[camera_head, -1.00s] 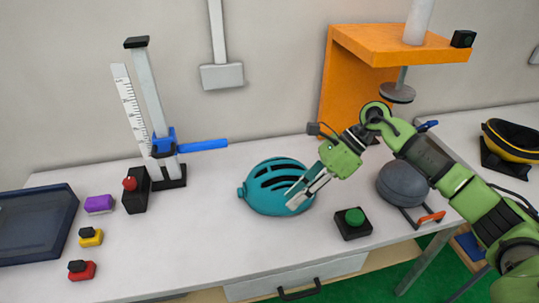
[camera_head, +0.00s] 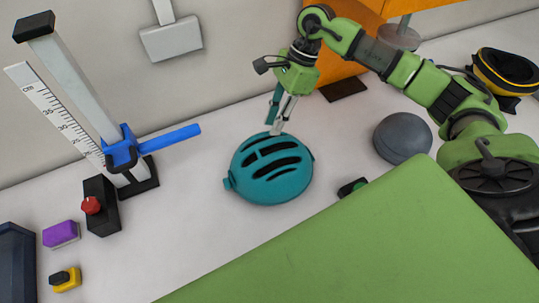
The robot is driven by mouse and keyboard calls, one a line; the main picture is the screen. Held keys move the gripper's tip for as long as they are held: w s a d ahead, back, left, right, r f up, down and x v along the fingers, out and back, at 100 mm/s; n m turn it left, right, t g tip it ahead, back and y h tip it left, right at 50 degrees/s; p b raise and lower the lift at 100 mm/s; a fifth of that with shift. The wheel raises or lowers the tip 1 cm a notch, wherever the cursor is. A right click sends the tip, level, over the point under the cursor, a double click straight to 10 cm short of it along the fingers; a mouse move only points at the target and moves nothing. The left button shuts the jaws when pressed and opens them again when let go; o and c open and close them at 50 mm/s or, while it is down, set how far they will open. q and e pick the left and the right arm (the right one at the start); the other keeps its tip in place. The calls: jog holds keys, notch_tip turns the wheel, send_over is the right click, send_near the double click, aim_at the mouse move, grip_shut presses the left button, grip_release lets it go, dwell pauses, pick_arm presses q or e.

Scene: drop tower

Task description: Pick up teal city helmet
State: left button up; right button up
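The teal city helmet (camera_head: 270,178) sits on the white table in the middle of the head view, dome up, with dark vent slots. My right gripper (camera_head: 277,128) comes down from above at the helmet's far rim. Its fingertips are at or just behind that rim, and their ends are partly hidden. A teal strip shows beside the silver finger. I cannot tell whether the fingers are closed on the helmet. My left gripper is not in view.
A measuring stand (camera_head: 75,80) with a blue arm (camera_head: 168,138) is at left, near a black box with a red knob (camera_head: 91,205). A grey dome (camera_head: 402,138) lies at right. A large green panel, seemingly mine, hides the lower right.

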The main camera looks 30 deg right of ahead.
aim_at(265, 143)
jog(key=x, duration=0.2)
jog(key=shift+a+f, duration=0.1)
jog(key=shift+f, duration=0.15)
jog(key=shift+w+a+f+p, duration=0.1)
jog(key=shift+f+p, duration=0.2)
jog(key=shift+a+f, duration=0.1)
jog(key=shift+f, duration=0.1)
jog(key=p+x, duration=0.3)
jog(key=x, duration=0.1)
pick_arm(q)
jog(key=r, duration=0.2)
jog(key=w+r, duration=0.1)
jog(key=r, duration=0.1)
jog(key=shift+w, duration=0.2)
pick_arm(e)
jog(key=shift+f, duration=0.5)
grip_shut()
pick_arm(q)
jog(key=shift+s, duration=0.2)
pick_arm(e)
jog(key=shift+r, duration=0.1)
